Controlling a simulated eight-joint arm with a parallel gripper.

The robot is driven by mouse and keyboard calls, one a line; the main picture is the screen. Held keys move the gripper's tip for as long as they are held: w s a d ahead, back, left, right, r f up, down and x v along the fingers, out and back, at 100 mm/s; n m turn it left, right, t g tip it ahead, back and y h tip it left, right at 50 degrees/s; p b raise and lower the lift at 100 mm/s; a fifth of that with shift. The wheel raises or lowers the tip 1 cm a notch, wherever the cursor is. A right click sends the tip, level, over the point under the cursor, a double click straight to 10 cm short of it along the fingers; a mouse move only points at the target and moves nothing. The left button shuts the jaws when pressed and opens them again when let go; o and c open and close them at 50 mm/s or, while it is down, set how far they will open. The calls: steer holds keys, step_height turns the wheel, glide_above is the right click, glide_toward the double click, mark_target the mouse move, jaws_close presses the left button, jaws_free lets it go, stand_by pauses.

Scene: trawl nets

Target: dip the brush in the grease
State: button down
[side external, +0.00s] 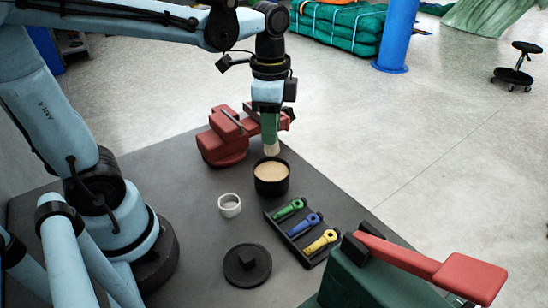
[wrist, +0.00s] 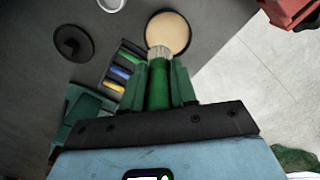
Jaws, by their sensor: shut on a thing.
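My gripper (side external: 270,122) is shut on the green handle of the brush (wrist: 158,88), which also shows in the side external view (side external: 271,146). The brush points down with its pale bristles lowest. The grease is a tan surface in a round black pot (side external: 271,187) on the dark table. In the side external view the bristle tip is just above the pot, near its back rim. In the wrist view the bristles overlap the near edge of the tan grease (wrist: 169,31). I cannot tell whether they touch it.
A black lid (side external: 247,265) and a white ring (side external: 230,205) lie left of a tray (side external: 291,249) with green, blue and yellow tools. A red vise (side external: 222,140) stands behind the pot. A green and red object (side external: 400,270) is at front right.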

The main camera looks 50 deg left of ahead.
mark_target(271, 147)
steer(key=shift+w+a+f, duration=0.2)
steer(key=shift+w+a, duration=0.25)
steer(key=shift+a, duration=0.1)
steer(key=shift+f, duration=2.95)
steer(key=shift+f, duration=0.6)
steer(key=shift+r, duration=3.55)
steer(key=r+n, duration=0.1)
steer(key=n, duration=0.2)
steer(key=w+r+n, duration=0.1)
steer(key=n, duration=0.2)
steer(key=d+r+n, duration=0.1)
steer(key=n, duration=0.2)
steer(key=shift+w+r, duration=0.15)
steer(key=shift+r, duration=0.25)
